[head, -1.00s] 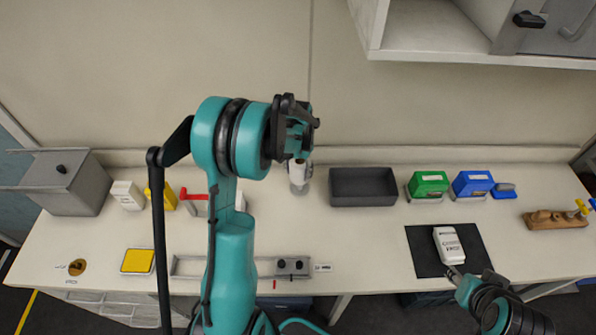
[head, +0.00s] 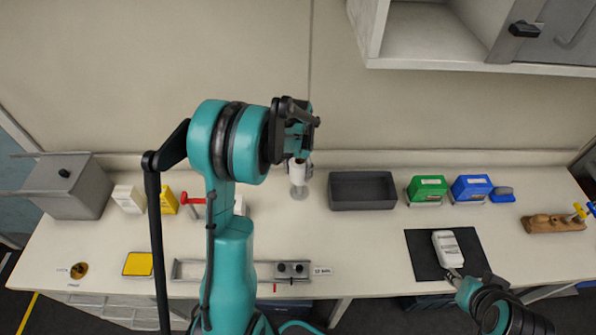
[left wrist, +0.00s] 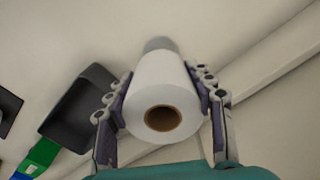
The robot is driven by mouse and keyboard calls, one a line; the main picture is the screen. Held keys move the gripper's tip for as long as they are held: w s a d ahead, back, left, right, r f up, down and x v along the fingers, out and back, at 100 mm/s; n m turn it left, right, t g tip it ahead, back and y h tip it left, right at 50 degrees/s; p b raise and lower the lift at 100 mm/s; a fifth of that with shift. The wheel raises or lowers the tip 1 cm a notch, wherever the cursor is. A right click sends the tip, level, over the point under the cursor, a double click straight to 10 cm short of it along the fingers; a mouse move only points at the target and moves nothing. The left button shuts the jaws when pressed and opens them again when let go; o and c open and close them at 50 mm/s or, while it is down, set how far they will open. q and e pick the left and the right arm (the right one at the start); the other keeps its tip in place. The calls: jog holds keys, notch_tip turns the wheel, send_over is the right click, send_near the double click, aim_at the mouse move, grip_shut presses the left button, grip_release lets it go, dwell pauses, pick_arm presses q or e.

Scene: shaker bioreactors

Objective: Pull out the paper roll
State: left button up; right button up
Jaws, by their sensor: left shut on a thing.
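The white paper roll (head: 299,174) stands near the back of the bench, left of the dark grey tray. In the left wrist view the roll (left wrist: 158,88) fills the space between the fingers, with its brown core facing the camera. My left gripper (left wrist: 163,100) is shut on it, one finger on each side. A grey round part (left wrist: 158,44) shows at the roll's far end; I cannot tell whether they touch. In the head view my left gripper (head: 298,152) is partly hidden by its own wrist.
The dark grey tray (head: 362,205) is close right of the roll. Green (head: 427,188) and blue (head: 472,187) boxes stand farther right. My right gripper (head: 454,273) is beside a white bottle-like object (head: 447,249) on a black mat (head: 424,265). An open cabinet (head: 430,66) hangs above right.

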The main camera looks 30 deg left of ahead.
aim_at(297, 166)
pick_arm(q)
jog(key=shift+r, duration=0.2)
jog(key=shift+r+p, duration=0.35)
jog(key=shift+r, duration=0.1)
jog(key=shift+r, duration=0.15)
jog(key=shift+r+p, duration=0.35)
jog(key=shift+r, duration=0.25)
notch_tip(297, 166, up, 3)
jog(key=shift+f+p, duration=0.1)
jog(key=shift+p, duration=0.7)
